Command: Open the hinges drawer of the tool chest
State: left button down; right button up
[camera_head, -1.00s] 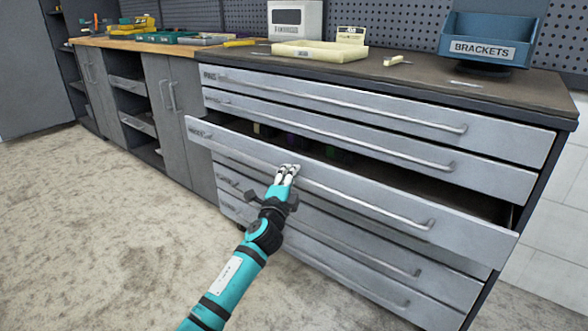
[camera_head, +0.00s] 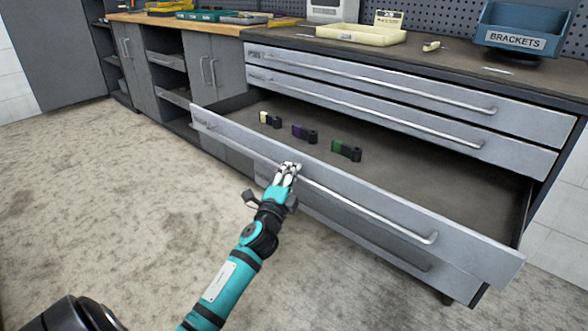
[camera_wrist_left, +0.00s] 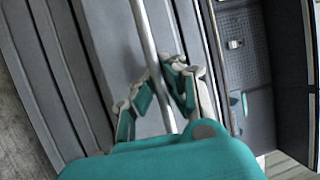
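The tool chest (camera_head: 560,108) stands on the right, with a stack of wide grey drawers. Its third drawer from the top (camera_head: 460,258) is pulled far out; its label is too small to read. Inside lie a yellow-and-black piece (camera_head: 270,120), a purple-and-black piece (camera_head: 304,134) and a green-and-black piece (camera_head: 346,151). My left gripper (camera_head: 287,168) is at the long bar handle (camera_head: 370,212) of this drawer. My right gripper is not in view.
Two shut drawers (camera_head: 400,115) are above the open one. A cream tray (camera_head: 360,35) and a blue BRACKETS bin (camera_head: 520,35) stand on top. Grey cabinets (camera_head: 205,70) are at the left. The floor (camera_head: 130,200) in front is clear.

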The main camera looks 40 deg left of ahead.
pick_arm(q)
jog(key=shift+f, duration=0.25)
jog(key=c, duration=1.4)
grip_release()
jog(key=shift+r, duration=0.15)
jog(key=v, duration=1.2)
